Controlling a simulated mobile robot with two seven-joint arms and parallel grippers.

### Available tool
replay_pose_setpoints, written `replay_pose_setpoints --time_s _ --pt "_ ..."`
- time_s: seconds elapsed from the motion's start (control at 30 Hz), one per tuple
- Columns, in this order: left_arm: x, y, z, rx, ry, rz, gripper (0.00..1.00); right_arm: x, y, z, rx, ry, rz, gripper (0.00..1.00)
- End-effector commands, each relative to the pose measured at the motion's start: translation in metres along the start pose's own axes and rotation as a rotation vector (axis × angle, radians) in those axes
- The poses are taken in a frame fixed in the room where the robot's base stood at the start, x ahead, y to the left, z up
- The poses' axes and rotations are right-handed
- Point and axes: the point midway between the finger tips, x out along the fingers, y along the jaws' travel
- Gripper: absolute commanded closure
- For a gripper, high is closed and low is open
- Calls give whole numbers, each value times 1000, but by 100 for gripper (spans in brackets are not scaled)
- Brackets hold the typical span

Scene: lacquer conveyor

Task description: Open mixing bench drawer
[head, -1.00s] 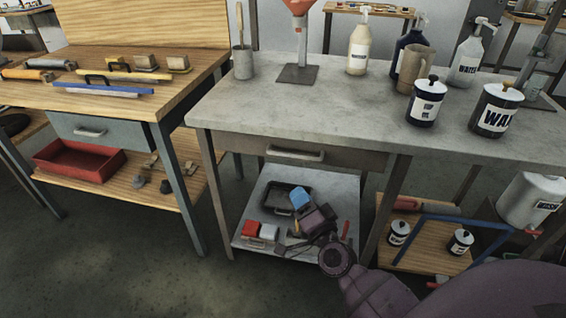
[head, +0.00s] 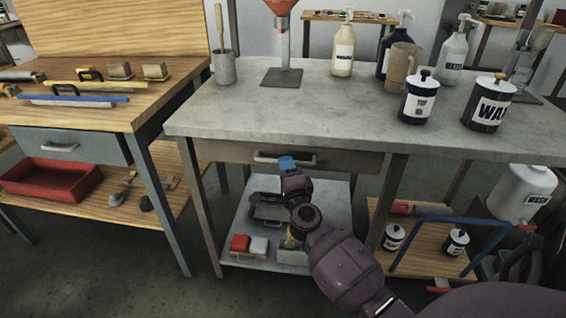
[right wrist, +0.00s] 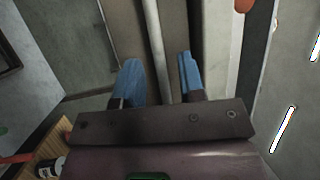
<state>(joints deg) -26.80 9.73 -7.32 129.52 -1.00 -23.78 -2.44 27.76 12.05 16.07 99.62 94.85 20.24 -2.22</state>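The mixing bench (head: 330,100) has a grey top and a drawer (head: 350,162) under its front edge, which looks closed. The drawer's pale bar handle (head: 265,158) is partly hidden by my right gripper (head: 287,162). In the right wrist view, the blue fingers of my right gripper (right wrist: 159,80) are apart. The handle (right wrist: 155,45) runs between them, with gaps on both sides. It appears nearer the left finger. My left gripper is out of view.
Pump bottles (head: 343,52), a jug (head: 402,68), labelled tins (head: 418,100) and a funnel stand (head: 282,76) stand on the bench top. A lower shelf (head: 335,205) holds a tray and small blocks. A wooden bench (head: 70,115) with its own drawer (head: 70,146) stands left.

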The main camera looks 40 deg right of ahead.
Motion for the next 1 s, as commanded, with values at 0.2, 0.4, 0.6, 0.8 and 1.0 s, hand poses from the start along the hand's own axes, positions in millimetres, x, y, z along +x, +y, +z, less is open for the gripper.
replay_pose_setpoints --time_s 0.2,0.4,0.6,0.8,1.0 --pt "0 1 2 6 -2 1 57 22 2 0 -3 -2 1 64" --pt "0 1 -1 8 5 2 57 28 0 0 -1 -2 1 64" --pt "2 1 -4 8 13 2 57 27 0 0 -1 -1 0 64" --pt "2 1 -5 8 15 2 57 27 0 0 -1 -1 0 94" --pt "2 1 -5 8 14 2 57 27 0 0 -1 -1 0 100"
